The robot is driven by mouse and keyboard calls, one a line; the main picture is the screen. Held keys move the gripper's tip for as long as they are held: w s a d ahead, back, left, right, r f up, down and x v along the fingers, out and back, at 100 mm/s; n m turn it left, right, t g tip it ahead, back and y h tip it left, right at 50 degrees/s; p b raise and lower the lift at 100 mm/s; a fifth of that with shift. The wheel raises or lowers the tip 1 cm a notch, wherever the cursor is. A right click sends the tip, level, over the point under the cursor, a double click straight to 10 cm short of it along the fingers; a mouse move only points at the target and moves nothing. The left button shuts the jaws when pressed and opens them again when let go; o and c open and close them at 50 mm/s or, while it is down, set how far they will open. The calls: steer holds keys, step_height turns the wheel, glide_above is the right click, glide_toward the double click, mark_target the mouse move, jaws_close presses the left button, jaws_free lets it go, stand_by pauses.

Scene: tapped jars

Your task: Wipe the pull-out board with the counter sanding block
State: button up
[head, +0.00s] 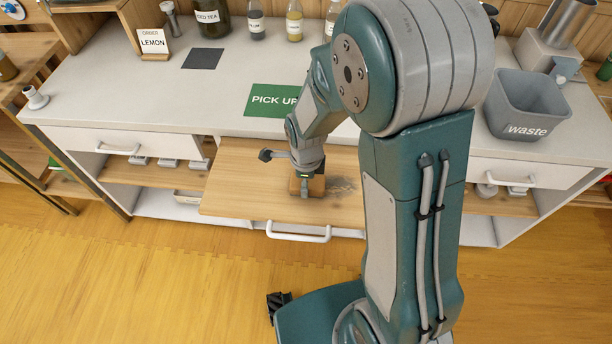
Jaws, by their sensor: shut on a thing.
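The pull-out board (245,190) is a light wooden board drawn out from under the counter. It has a white handle on its front edge. My gripper (307,175) is over the middle of the board, pointing down. It is shut on the sanding block (317,187), a small tan-brown block at the board's surface. I cannot tell for sure whether the block touches the board. A greyish scuffed patch (343,190) lies on the board just right of the block. My arm hides the board's right part.
The counter (120,85) holds a green PICK UP mat (270,100), a dark square (203,58), a LEMON card (153,43) and labelled bottles (294,22) at the back. A grey waste bin (526,105) stands at right. Drawers (120,143) flank the board.

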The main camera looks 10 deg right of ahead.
mark_target(338, 186)
steer(key=shift+s+a, duration=0.25)
steer(key=shift+s, duration=0.55)
steer(key=shift+s+a, duration=0.25)
steer(key=shift+s, duration=0.5)
steer(key=shift+d, duration=0.1)
steer(key=shift+s+d, duration=0.35)
steer(key=shift+d, duration=0.6)
steer(key=shift+s+d, duration=0.3)
steer(key=shift+d, duration=0.6)
steer(key=shift+d, duration=0.1)
steer(key=shift+s+d, duration=0.3)
steer(key=shift+d, duration=0.65)
steer(key=shift+s+d, duration=0.25)
steer(key=shift+d, duration=0.65)
steer(key=shift+w, duration=0.1)
steer(key=shift+w+d, duration=0.2)
steer(key=shift+w, duration=0.5)
steer(key=shift+w+d, duration=0.25)
steer(key=shift+w, duration=0.5)
steer(key=shift+w+d, duration=0.2)
steer(key=shift+w, duration=0.5)
steer(key=shift+w, duration=0.1)
